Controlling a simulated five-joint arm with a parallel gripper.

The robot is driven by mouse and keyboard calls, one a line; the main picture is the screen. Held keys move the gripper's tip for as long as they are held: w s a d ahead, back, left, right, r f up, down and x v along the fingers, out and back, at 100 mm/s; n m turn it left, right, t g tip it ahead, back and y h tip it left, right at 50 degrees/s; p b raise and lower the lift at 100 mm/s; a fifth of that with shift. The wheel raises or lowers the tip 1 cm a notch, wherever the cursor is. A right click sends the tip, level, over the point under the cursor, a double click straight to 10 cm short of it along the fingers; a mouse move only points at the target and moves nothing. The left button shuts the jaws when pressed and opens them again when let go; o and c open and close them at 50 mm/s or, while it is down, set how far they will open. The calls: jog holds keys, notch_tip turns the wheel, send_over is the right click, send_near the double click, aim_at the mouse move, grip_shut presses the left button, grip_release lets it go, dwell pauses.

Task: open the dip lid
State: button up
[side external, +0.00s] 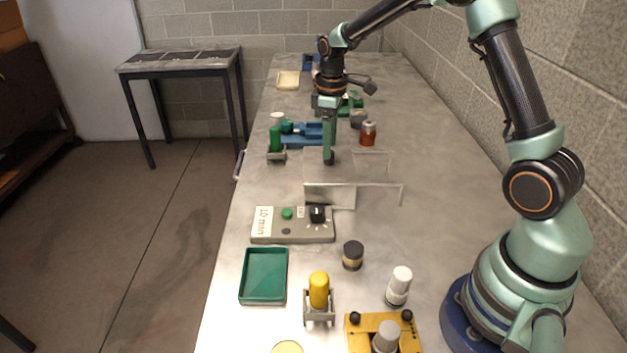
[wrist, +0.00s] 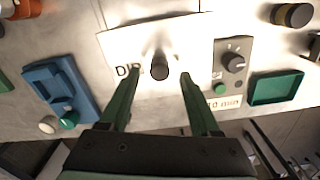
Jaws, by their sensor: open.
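The dip lid (wrist: 195,38) shows in the wrist view as a pale panel with a DIP label and a dark round knob (wrist: 159,70) standing on it. My gripper (wrist: 160,78) is open, with one green finger on each side of the knob in that view; whether the fingers are down at its height I cannot tell. In the side view my gripper (side external: 329,158) points down above the pale dip station (side external: 353,185), whose surface blends with the bench. The knob is not clear there, likely hidden by the fingers. The lid appears shut.
A timer box (side external: 293,225) with a green button and dial stands close by, beyond it a green tray (side external: 264,275) and a dark jar (side external: 353,255). A blue fixture (side external: 305,133) and an amber jar (side external: 368,133) stand on the other side. The wall-side bench is mostly clear.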

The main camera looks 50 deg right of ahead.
jog(key=shift+f, duration=1)
grip_shut()
dwell(0.8)
